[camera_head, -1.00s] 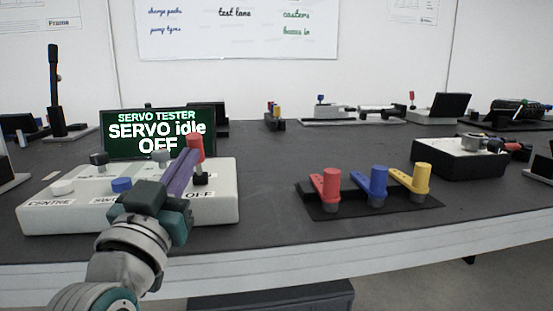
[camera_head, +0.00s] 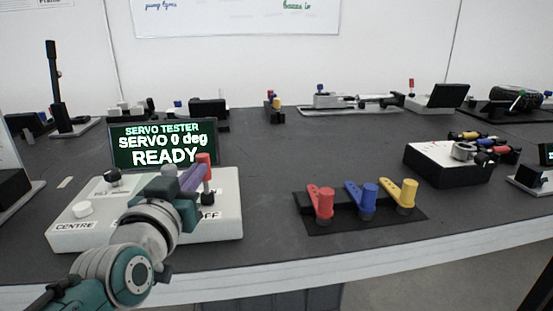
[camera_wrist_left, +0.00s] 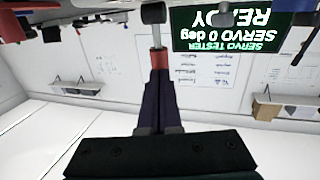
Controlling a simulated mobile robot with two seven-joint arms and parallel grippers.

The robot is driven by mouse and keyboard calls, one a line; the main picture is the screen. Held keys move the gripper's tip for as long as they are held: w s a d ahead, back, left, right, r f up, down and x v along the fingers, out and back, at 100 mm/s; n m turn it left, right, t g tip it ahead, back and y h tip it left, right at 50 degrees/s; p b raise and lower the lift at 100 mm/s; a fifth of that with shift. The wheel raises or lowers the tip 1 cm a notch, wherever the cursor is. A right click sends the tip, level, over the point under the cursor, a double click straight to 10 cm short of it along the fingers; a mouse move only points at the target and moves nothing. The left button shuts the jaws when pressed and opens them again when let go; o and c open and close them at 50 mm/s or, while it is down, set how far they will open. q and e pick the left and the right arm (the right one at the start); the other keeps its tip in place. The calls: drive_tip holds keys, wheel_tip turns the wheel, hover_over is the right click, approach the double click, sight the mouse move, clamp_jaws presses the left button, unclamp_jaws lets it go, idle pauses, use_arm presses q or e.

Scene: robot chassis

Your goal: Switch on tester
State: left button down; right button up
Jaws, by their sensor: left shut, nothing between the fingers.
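The servo tester is a white box (camera_head: 226,190) at the left of the dark table. Its screen (camera_head: 162,145) reads "SERVO 0 deg READY". A lever with a red cap (camera_head: 204,160) and a black base stands at the box's right end, by a partly covered "OFF" label. My left gripper (camera_head: 199,176) is shut and empty, its purple fingers right at the red cap. The left wrist view, upside down, shows the fingertips (camera_wrist_left: 158,74) at the red cap (camera_wrist_left: 158,60); whether they touch is unclear. My left arm hides the box's middle. My right gripper is not in view.
A white knob (camera_head: 82,209) and a dark knob (camera_head: 112,176) are on the box's left. A black plate (camera_head: 322,226) with red, blue and yellow levers stands to the right. Bare tabletop lies between it and the tester. A black box (camera_head: 440,170) with a white top stands further right.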

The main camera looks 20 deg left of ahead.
use_arm(q)
drive_tip(key=shift+w+a+r, duration=0.25)
drive_tip(key=shift+w+a, duration=0.2)
drive_tip(key=shift+w, duration=0.25)
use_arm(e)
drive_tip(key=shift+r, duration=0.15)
use_arm(q)
drive_tip(key=shift+f, duration=0.1)
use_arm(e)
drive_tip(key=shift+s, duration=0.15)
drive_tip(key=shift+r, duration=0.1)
